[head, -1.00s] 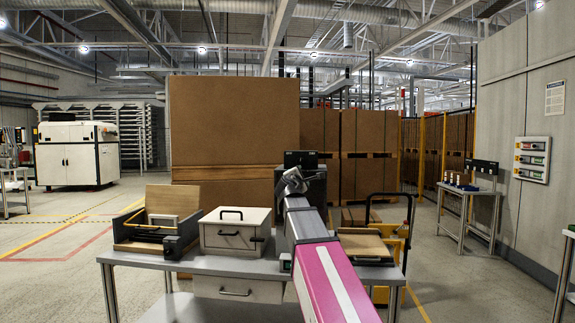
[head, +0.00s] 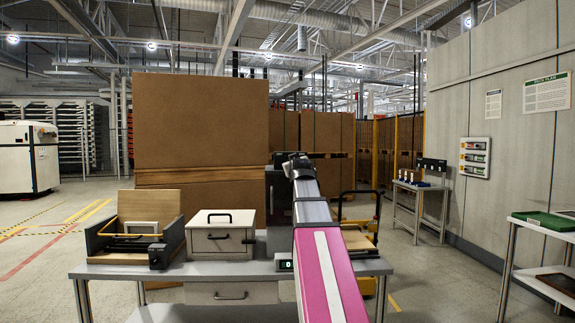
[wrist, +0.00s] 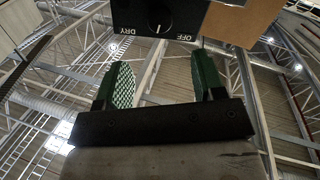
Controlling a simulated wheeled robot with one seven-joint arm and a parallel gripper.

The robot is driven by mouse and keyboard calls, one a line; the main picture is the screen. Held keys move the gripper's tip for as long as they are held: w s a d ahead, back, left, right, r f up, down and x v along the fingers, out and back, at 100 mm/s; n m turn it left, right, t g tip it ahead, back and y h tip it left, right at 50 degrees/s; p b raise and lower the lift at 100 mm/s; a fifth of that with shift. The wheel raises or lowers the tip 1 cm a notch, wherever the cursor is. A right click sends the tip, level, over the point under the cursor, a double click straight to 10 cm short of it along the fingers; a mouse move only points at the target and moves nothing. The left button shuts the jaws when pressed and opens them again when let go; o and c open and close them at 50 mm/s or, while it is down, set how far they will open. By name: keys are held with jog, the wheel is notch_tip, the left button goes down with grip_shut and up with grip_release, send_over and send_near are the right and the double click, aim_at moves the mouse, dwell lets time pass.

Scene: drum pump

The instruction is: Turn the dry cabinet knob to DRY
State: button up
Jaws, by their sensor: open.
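The dry cabinet knob (wrist: 160,16) is a round black dial at the top of the wrist view, on a black panel (wrist: 191,14) marked DRY on the left and OFF on the right. A white mark on the dial lies between the two words. My gripper (wrist: 163,77) is open and empty, its two green fingers apart below the panel in that view, with a gap to the knob. In the head view my gripper (head: 297,164) is in front of a dark cabinet (head: 280,196), which my arm partly covers. The knob is hidden there.
The table (head: 185,271) holds a grey box (head: 215,241) with a black handle and an open wooden-lidded case (head: 130,228) to its left. A yellow-framed cart (head: 372,210) stands behind the table's right side.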

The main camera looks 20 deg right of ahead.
jog(key=x, duration=1)
jog(key=shift+w, duration=0.25)
jog(key=c, duration=0.9)
